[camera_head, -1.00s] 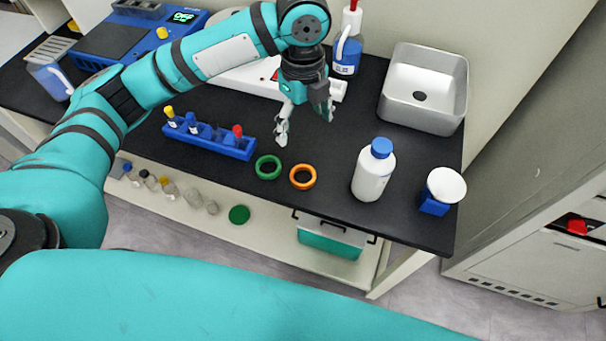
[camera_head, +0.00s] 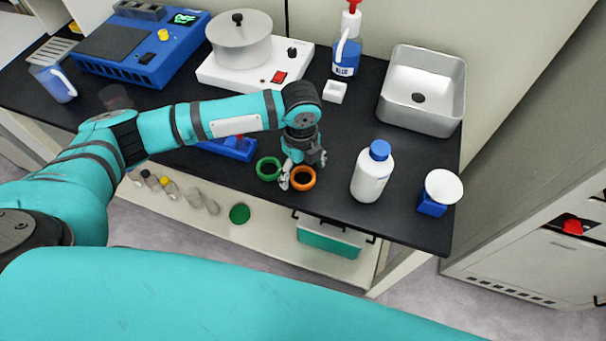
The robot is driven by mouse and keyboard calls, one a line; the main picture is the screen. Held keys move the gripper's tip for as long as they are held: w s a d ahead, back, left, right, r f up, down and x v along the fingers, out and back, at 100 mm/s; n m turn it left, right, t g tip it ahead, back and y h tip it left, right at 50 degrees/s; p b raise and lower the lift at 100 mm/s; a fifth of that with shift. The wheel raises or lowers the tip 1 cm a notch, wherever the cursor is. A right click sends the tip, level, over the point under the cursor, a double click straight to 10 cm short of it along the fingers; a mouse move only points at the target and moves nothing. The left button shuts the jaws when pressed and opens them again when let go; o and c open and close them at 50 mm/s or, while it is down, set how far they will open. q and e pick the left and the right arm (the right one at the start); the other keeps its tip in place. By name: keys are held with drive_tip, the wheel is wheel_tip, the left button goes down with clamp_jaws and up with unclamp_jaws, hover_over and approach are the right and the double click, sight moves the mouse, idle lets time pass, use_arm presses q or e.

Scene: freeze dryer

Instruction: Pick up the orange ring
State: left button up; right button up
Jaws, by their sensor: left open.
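The orange ring (camera_head: 303,179) lies flat on the black bench top (camera_head: 335,208), near its front edge. A green ring (camera_head: 268,168) lies just to its left. My left gripper (camera_head: 303,174) points down at the orange ring with its fingers open. One finger is at the ring's left side, by the gap to the green ring; the other is at its upper right. I cannot tell whether the fingers touch the ring. The gripper hides part of the ring's far rim. My right gripper is not in view.
A white bottle with a blue cap (camera_head: 372,171) stands right of the ring. A blue rack (camera_head: 232,149) is partly behind my left arm.

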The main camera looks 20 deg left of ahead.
use_arm(q)
drive_tip(key=shift+f, duration=0.7)
drive_tip(key=c, duration=0.9)
drive_tip(key=shift+o, duration=0.2)
drive_tip(key=shift+r, duration=0.1)
